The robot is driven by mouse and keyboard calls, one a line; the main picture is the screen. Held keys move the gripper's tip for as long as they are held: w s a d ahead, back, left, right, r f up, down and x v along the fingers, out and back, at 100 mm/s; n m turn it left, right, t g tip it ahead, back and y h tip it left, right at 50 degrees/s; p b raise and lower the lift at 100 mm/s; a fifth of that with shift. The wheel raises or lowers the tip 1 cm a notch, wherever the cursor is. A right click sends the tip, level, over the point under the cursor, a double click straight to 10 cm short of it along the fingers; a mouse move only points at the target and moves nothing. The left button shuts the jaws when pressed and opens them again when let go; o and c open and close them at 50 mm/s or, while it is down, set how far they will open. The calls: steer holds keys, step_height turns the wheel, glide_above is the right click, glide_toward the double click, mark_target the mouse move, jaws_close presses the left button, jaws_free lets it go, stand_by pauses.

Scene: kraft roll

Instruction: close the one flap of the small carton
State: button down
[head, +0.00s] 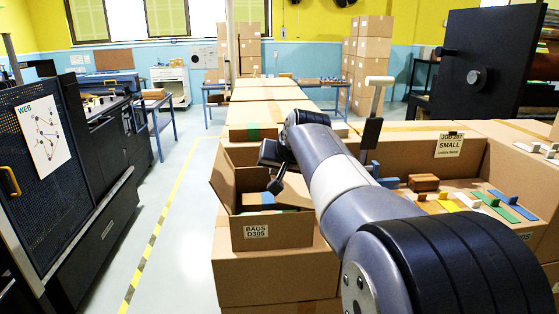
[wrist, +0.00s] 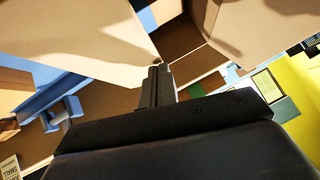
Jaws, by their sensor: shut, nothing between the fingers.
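The small carton (head: 290,232), labelled BAGS D305, sits on stacked cardboard left of my arm. Its top is open, and blue and brown contents show inside. A cardboard panel (head: 222,184) stands up at its left side, leaning outward; it looks like the flap, though I cannot tell it surely from the wall. My gripper (head: 275,186) is shut and empty, pointing down over the carton's opening, right of that panel. In the wrist view the shut fingers (wrist: 156,76) are between two pale cardboard panels. I cannot tell whether they touch either one.
A larger carton (head: 448,146) labelled SMALL stands on the right, with coloured pieces (head: 478,198) on a cardboard surface before it. A black machine (head: 60,190) stands at left. A clear floor aisle with a yellow-black line (head: 150,240) runs between.

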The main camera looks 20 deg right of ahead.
steer(key=shift+w+a+f+b, duration=0.1)
steer(key=shift+a+f+b, duration=0.2)
steer(key=shift+f, duration=0.3)
steer(key=shift+w+a+f+b, duration=0.1)
steer(key=shift+a+f+b, duration=0.2)
steer(key=shift+f, duration=0.35)
steer(key=shift+r+p, duration=1.25)
steer(key=shift+r, duration=0.2)
step_height(320, 180, up, 4)
steer(key=p, duration=0.3)
steer(key=shift+f, duration=0.15)
steer(key=a+b+v, duration=0.2)
steer(key=v, duration=0.7)
steer(key=shift+b, duration=0.4)
steer(key=shift+d+f, duration=0.1)
